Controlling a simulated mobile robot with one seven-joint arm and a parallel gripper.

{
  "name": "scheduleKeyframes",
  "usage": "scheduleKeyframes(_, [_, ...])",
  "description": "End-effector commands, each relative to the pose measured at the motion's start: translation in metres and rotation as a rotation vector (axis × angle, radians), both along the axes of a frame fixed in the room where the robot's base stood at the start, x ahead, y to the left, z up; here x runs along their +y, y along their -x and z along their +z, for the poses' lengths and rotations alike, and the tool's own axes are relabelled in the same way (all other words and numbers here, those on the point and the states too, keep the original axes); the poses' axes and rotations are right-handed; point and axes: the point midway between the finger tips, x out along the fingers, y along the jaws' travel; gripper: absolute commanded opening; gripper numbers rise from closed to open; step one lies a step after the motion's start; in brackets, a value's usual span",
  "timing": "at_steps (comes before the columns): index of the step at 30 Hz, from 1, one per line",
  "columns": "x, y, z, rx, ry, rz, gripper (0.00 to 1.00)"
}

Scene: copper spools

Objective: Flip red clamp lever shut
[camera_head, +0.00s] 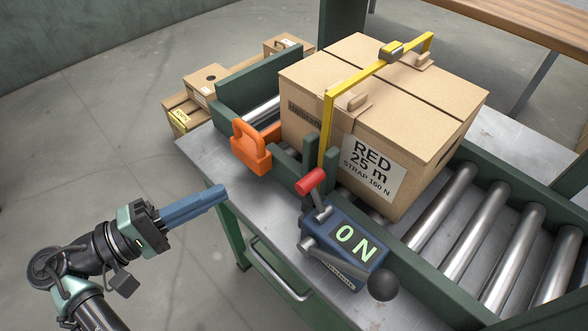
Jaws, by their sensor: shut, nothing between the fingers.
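The red clamp lever (311,181) has a red cylindrical grip on a short metal stem.
An orange padlock-shaped part (252,150) sits on the bench edge, between my gripper and the carton. A black ball knob (383,286) sticks out at the front right. Metal rollers (440,215) lie right of the carton. Small cartons (205,82) stand behind left. Open floor surrounds my arm.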

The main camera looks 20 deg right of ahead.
Motion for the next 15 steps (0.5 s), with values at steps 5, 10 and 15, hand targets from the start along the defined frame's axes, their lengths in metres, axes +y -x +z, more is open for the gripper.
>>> scheduleKeyframes(5, [-0.001,0.000,0.000,-0.001,-0.001,0.001,0.00])
scheduleKeyframes(10, [-0.014,-0.001,0.000,0.001,-0.002,-0.003,0.00])
scheduleKeyframes(15, [-0.046,-0.004,0.002,0.001,-0.003,-0.004,0.00])
